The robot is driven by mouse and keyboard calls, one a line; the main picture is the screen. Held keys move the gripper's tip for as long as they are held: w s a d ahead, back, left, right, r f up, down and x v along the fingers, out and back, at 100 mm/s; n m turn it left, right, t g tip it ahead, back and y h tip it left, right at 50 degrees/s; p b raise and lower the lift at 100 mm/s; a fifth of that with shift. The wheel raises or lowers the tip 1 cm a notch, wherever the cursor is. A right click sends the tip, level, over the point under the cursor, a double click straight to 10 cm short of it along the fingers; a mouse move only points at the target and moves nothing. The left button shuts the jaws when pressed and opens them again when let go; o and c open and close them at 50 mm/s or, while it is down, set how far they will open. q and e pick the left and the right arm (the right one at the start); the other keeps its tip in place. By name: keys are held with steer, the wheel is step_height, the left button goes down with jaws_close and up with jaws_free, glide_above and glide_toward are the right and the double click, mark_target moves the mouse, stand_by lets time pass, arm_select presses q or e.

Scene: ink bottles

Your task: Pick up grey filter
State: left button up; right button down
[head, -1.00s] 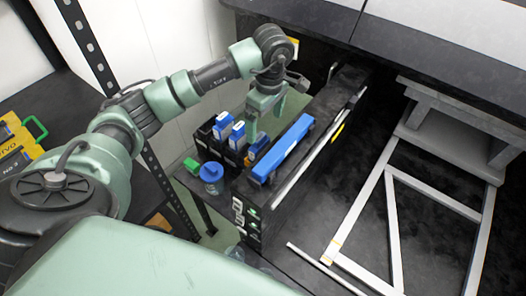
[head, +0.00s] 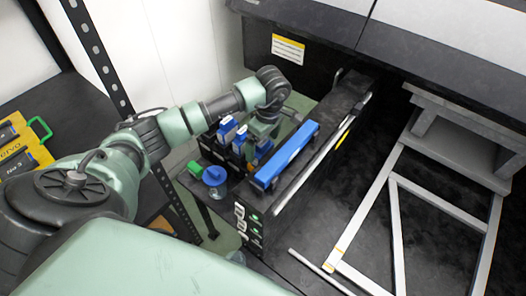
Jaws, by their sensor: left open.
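My left gripper (head: 257,142) is open and points down among the blue-topped ink bottles (head: 228,127) in the black holder. It is just left of the long blue bar (head: 287,155) on top of the black unit. Its fingertips are small and partly hidden, so I cannot tell whether they touch anything. I cannot pick out a grey filter with certainty; the spot under the gripper is hidden by it. My right gripper is not in view.
A clear jar with a blue lid (head: 216,176) and a green cap (head: 194,169) stand at the holder's front. The large black machine (head: 430,50) overhangs the back right. A shelf post (head: 100,55) stands at left. A pale metal frame (head: 395,215) is at right.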

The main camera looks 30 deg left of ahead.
arm_select(q)
steer(key=shift+c, duration=0.4)
steer(key=c, duration=1.9)
steer(key=shift+r, duration=0.1)
